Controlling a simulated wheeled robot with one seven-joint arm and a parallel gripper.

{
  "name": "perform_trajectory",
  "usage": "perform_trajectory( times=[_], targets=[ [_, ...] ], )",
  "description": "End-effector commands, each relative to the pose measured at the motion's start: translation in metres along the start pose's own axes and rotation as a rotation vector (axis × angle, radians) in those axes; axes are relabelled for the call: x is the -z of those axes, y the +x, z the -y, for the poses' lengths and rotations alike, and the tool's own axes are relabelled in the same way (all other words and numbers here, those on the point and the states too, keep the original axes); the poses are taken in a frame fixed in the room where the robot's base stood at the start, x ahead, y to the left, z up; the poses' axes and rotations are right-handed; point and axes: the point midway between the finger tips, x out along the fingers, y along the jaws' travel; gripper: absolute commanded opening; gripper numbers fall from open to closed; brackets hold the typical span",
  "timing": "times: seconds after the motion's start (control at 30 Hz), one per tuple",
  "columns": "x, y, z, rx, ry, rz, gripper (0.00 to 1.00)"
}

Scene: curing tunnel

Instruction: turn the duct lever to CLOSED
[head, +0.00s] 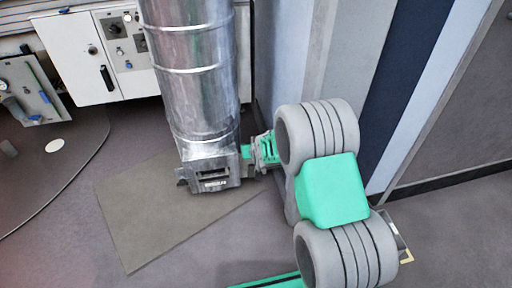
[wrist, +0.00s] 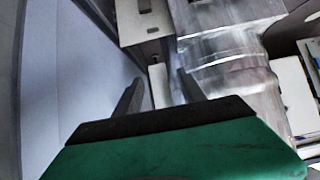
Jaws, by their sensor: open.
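The silver duct (head: 195,75) stands upright in the head view and ends in a metal box (head: 212,177) with a slot and a small label. It also shows in the wrist view (wrist: 225,50), at the upper right. My gripper (head: 257,150) is at the right side of this box. In the wrist view its two dark fingers (wrist: 160,78) are open and apart. A pale narrow bar (wrist: 158,84), perhaps the duct lever, shows between them; I cannot tell whether they touch it. In the head view I cannot make out the lever or any CLOSED mark.
A white control cabinet (head: 85,62) with knobs and a black handle stands at the upper left. A panelled wall (head: 345,55) rises close on the right. A flat brown mat (head: 145,215) lies on the floor below the duct, with free floor around it.

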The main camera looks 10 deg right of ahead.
Motion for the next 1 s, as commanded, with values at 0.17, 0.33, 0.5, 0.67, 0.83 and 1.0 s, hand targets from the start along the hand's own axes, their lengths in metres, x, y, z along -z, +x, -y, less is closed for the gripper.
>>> perform_trajectory(
  times=[0.17,0.33,0.5,0.67,0.83,1.0],
  targets=[
    [0.004,-0.037,0.0,0.0,0.001,0.087,0.47],
    [0.002,-0.058,0.001,0.0,0.001,0.138,0.47],
    [0.001,-0.061,0.001,0.0,0.002,0.149,0.47],
    [0.001,-0.061,0.001,0.0,0.002,0.148,0.45],
    [0.003,-0.102,0.001,0.0,0.002,0.218,0.31],
    [-0.03,-0.221,0.0,-0.001,0.003,0.445,0.17]
  ],
)
